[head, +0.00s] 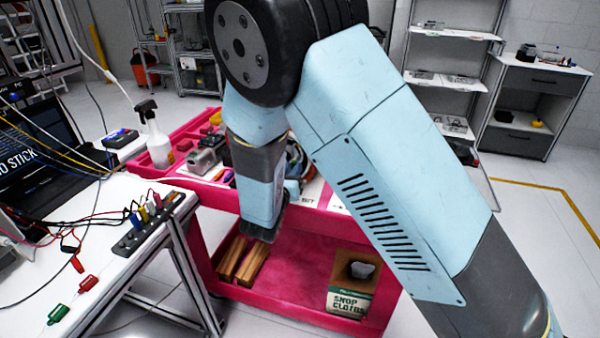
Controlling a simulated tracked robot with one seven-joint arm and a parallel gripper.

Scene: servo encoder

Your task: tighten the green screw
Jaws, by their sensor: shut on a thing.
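I cannot make out a green screw in the head view. My light blue and grey arm fills the middle and right, and its lower end hangs in front of the pink tool cart (222,197). My gripper's fingertips are hidden behind that end of the arm, so their grip and anything in it do not show. Part of the cart's top is also hidden by my arm.
A white bench (120,212) at left holds a laptop (38,150), a terminal strip (150,225), cables and red and green clips. The cart's top holds a spray bottle (157,142) and tools. Its lower shelf holds wooden blocks (243,262) and a shop-cloths box (350,300).

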